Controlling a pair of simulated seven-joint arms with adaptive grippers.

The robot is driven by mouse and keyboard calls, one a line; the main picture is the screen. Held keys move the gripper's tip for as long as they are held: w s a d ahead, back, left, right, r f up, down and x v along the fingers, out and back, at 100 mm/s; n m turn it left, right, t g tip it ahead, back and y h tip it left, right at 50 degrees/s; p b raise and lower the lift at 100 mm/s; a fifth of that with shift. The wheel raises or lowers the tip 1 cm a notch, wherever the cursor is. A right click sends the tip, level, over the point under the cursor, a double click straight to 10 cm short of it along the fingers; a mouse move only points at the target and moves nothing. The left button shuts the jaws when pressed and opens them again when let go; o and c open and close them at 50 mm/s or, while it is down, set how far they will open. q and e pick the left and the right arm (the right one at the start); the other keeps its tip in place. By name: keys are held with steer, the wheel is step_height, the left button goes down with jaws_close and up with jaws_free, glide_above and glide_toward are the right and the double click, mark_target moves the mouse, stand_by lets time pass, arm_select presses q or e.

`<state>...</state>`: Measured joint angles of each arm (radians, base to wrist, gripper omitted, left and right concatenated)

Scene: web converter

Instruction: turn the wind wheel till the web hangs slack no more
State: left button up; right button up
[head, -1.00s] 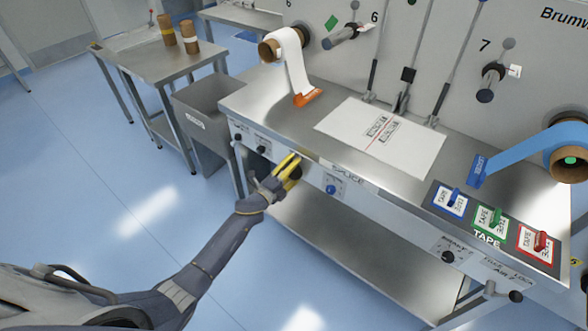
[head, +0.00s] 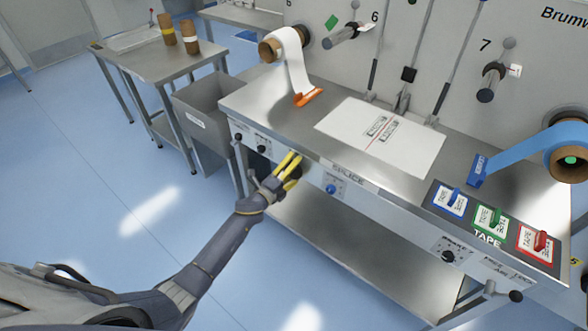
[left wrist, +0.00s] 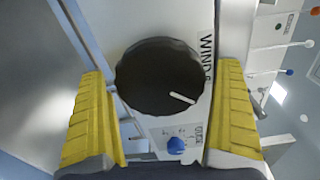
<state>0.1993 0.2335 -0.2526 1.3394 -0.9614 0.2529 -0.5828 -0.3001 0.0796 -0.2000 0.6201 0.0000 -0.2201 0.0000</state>
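The wind wheel is a round black knob with a white pointer line, beside the lettering WIND in the left wrist view (left wrist: 158,75). In the head view the wheel (head: 297,173) is a dark shape partly hidden behind my fingers on the front panel. My left gripper (head: 291,161) is at it. In the left wrist view its yellow fingers (left wrist: 160,105) stand apart on either side of the knob, with narrow gaps showing. A white web (head: 294,62) runs from a roll down to an orange clamp (head: 308,97); its slackness is unclear. My right gripper is out of view.
A blue knob (head: 330,189) sits right of the wheel. The steel bench top carries a white splice sheet (head: 350,127) and blue, green and red tape levers (head: 490,222). A grey bin (head: 196,112) stands to the left. The floor before the panel is clear.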

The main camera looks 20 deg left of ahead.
arm_select(q)
steer(key=v, duration=1.2)
stand_by(1.0)
steer(key=s+a+n, duration=0.3)
steer(key=s+n, duration=0.2)
steer(key=n, duration=1.3)
steer(key=x, duration=1.7)
steer(key=shift+d+f, duration=0.1)
steer(key=shift+f, duration=0.15)
